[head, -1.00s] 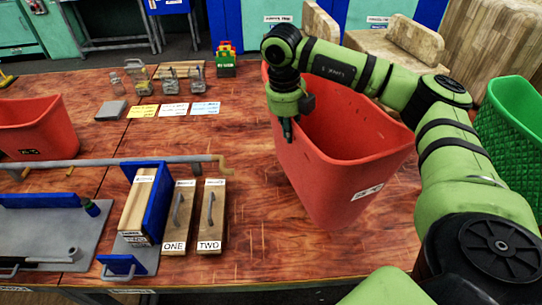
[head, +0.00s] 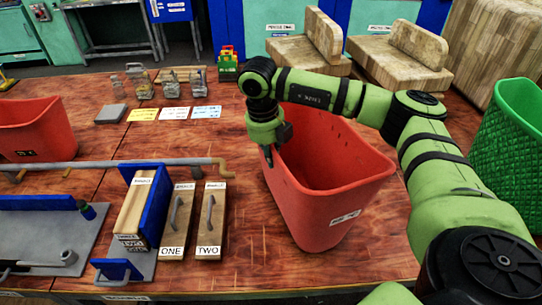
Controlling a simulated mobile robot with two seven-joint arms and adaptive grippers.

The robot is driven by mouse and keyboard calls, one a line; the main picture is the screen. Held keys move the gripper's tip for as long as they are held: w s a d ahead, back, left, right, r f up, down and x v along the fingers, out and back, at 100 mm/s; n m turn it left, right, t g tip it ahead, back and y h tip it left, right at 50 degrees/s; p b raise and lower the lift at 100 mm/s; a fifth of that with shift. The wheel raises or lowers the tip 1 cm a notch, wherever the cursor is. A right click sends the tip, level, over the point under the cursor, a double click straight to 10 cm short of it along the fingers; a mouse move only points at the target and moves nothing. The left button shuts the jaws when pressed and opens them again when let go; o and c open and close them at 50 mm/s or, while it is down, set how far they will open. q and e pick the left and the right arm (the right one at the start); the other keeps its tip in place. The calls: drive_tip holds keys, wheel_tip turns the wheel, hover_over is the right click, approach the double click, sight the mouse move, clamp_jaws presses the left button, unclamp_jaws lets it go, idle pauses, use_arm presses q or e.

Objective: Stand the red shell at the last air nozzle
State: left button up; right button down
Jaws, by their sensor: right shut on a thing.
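The red shell (head: 318,215) is a hollow, open-topped, bin-like body with a white label low on its front. It is at the centre right, over the wooden table. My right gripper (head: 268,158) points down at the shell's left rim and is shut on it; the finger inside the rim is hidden. The shell looks nearly upright; I cannot tell whether its base touches the table. A second red shell (head: 38,128) stands at the left edge. I cannot make out an air nozzle for certain. My left gripper is not in view.
A grey pipe (head: 150,162) with a tan end crosses the left half. Wooden blocks marked ONE (head: 175,225) and TWO (head: 208,225) lie left of the shell. A green bin (head: 518,135) stands right. Jars and cards lie behind; the table's front middle is clear.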

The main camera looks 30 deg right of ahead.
drive_tip(key=shift+f, duration=0.15)
drive_tip(key=c, duration=1.3)
unclamp_jaws()
drive_tip(key=shift+r, duration=0.55)
drive_tip(key=shift+w+a+r+b, duration=0.1)
drive_tip(key=shift+a+r+b, duration=0.25)
drive_tip(key=shift+r, duration=1.55)
drive_tip(key=shift+a+r+b, duration=0.15)
drive_tip(key=shift+r+b, duration=0.4)
drive_tip(key=shift+r, duration=1.3)
drive_tip(key=shift+w+a+r+b, duration=0.1)
drive_tip(key=shift+a+r+b, duration=0.25)
drive_tip(key=shift+r, duration=1.55)
